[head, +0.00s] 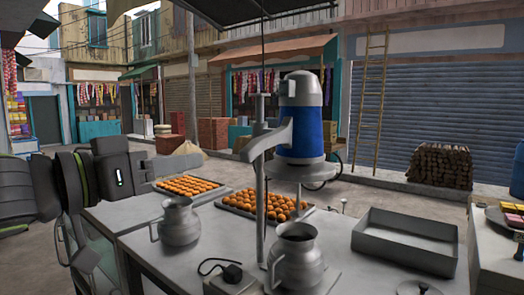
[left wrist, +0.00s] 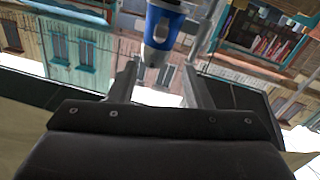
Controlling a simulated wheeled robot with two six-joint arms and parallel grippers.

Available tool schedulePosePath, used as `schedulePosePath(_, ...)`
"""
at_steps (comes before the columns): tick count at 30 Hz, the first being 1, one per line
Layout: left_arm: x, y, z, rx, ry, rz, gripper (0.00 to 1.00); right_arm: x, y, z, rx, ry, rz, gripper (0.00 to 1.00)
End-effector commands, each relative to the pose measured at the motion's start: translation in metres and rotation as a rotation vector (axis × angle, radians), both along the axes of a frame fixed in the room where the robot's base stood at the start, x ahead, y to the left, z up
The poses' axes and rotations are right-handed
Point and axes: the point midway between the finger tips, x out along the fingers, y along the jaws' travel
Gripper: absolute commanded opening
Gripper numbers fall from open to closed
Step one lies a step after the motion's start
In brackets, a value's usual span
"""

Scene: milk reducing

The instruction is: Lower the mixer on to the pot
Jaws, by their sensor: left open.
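The mixer (head: 302,125) has a blue body with a grey top and hangs on a metal stand (head: 260,170), raised above the pot. The grey metal pot (head: 297,262) stands under it, with a dark opening and a handle on its left side. My left gripper (head: 190,160) is left of the mixer, apart from it, and holds nothing. In the left wrist view its two fingers (left wrist: 165,82) are spread, with the blue mixer (left wrist: 160,32) showing beyond them. My right gripper is not in view.
A second metal pot (head: 180,222) stands on the table below my left gripper. Trays of round orange sweets (head: 188,185) lie behind it. An empty grey tray (head: 405,238) is at right. A small box with a black cable (head: 230,279) sits at the front.

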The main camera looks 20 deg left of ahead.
Motion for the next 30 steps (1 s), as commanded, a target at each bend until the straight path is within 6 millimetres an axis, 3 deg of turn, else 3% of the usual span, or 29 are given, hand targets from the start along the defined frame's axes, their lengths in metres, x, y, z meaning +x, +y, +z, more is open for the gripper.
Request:
schedulePosePath(10,0.013,-0.004,0.003,-0.003,-0.002,-0.006,0.45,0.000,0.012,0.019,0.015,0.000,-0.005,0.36)
schedulePosePath(30,0.042,-0.018,0.003,-0.006,-0.007,-0.003,0.45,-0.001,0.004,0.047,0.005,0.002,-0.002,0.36)
